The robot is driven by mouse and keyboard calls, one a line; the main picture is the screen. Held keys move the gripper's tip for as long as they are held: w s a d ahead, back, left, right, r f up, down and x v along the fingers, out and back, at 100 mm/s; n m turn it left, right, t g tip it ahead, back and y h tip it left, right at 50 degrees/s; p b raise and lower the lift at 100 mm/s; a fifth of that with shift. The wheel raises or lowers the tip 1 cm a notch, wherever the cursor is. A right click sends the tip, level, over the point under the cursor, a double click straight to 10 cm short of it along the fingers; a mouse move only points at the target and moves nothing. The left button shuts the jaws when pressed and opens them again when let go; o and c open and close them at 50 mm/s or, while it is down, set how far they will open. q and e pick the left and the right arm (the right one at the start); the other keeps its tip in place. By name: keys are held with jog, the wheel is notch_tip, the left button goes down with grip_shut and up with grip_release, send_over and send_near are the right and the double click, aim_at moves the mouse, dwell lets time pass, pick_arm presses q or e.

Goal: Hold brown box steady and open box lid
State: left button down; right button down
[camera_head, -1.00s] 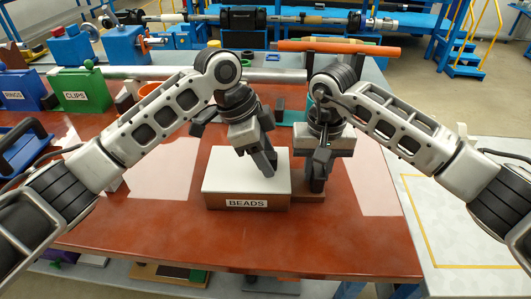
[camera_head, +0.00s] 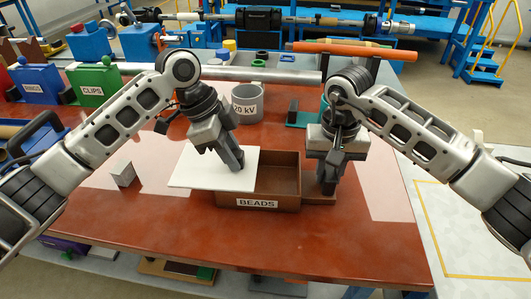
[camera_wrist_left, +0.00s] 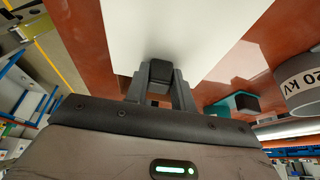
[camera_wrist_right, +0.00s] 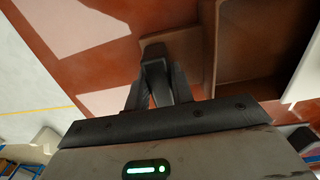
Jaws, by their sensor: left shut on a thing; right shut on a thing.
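The brown box (camera_head: 287,205), labelled BEADS, stands on the red table with its right part uncovered, showing a hollow inside. The flat white lid (camera_head: 205,172) covers its left part and juts out past the left wall. The lid also fills the middle of the left wrist view (camera_wrist_left: 200,30). My right gripper (camera_head: 328,185) is shut on the box at its right side, on a low brown piece there. The box wall shows in the right wrist view (camera_wrist_right: 208,40).
A grey block (camera_head: 123,174) stands left of the lid. A grey ring marked 20 kV (camera_head: 248,103) stands behind the box. Blue RINGS (camera_head: 38,84) and green CLIPS (camera_head: 93,85) bins stand at the back left. The table in front of the box is clear.

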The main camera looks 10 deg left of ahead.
aim_at(222, 164)
pick_arm(q)
jog(key=shift+s+a, duration=0.1)
jog(key=shift+a, duration=1.9)
pick_arm(e)
jog(key=shift+d, duration=0.15)
pick_arm(q)
jog(key=c, duration=1.2)
grip_release()
jog(key=shift+o, duration=0.2)
jog(key=shift+r, duration=0.3)
jog(key=v, duration=1.1)
jog(key=shift+r, duration=0.25)
jog(key=shift+a, duration=0.1)
